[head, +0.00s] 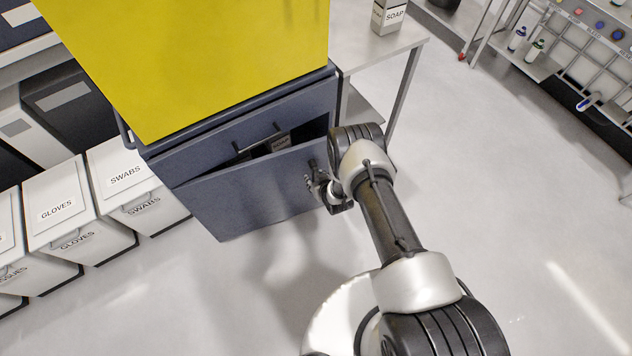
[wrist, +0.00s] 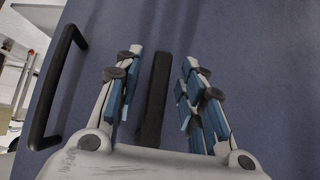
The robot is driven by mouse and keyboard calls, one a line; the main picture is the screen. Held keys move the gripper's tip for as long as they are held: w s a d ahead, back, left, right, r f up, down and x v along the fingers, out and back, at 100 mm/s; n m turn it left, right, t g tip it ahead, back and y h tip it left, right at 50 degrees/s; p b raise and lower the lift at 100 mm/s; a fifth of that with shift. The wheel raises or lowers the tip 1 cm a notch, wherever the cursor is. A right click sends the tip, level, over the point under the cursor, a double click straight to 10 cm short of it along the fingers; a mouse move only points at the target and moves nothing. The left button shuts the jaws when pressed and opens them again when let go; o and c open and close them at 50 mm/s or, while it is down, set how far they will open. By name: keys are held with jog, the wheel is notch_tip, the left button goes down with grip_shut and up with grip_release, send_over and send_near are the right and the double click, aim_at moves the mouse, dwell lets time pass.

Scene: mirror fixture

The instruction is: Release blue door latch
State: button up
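The blue door (head: 235,205) is the lower front of a blue cabinet, below a drawer front. It fills most of the wrist view (wrist: 255,50). A dark upright bar, which looks like the latch (wrist: 155,100), stands on the door between my fingers. My gripper (head: 321,190) is close to the right part of the door. In the wrist view my gripper (wrist: 160,62) is open, with blue-padded fingers on either side of the bar and gaps showing on both sides. A second dark handle (wrist: 58,88) is left of my fingers.
A yellow block (head: 200,60) stands on the cabinet. A dark gap under the drawer front (head: 240,135) shows a small labelled box (head: 281,143). Bins labelled gloves (head: 60,210) and swabs (head: 130,180) stand left. A metal table (head: 385,55) is behind right. Floor on the right is clear.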

jog(key=shift+w+a+f, duration=0.1)
jog(key=shift+w+f, duration=0.05)
jog(key=shift+f, duration=0.05)
jog(key=shift+c, duration=0.6)
grip_shut()
